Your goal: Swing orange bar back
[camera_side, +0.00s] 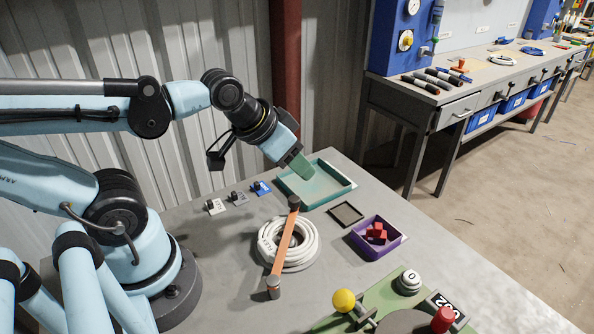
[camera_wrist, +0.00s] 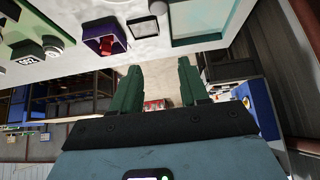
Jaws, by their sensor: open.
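The orange bar (camera_side: 284,246) lies across the top of a coil of white cable (camera_side: 264,244) in the side view. A dark knob stands at its far end and a grey pivot (camera_side: 273,288) at its near end. My gripper (camera_side: 308,174) is above the green tray (camera_side: 335,196), beyond the bar's far end and apart from it. In the wrist view my gripper's two green fingers (camera_wrist: 158,88) are spread with nothing between them. The bar does not show in the wrist view.
A purple bin (camera_side: 364,249) with red pieces stands right of the coil, beside a small dark square pad (camera_side: 347,214). Several small labelled switches (camera_side: 237,199) stand behind the coil. A green panel with a yellow ball (camera_side: 344,300) and red button (camera_side: 443,320) is at the front.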

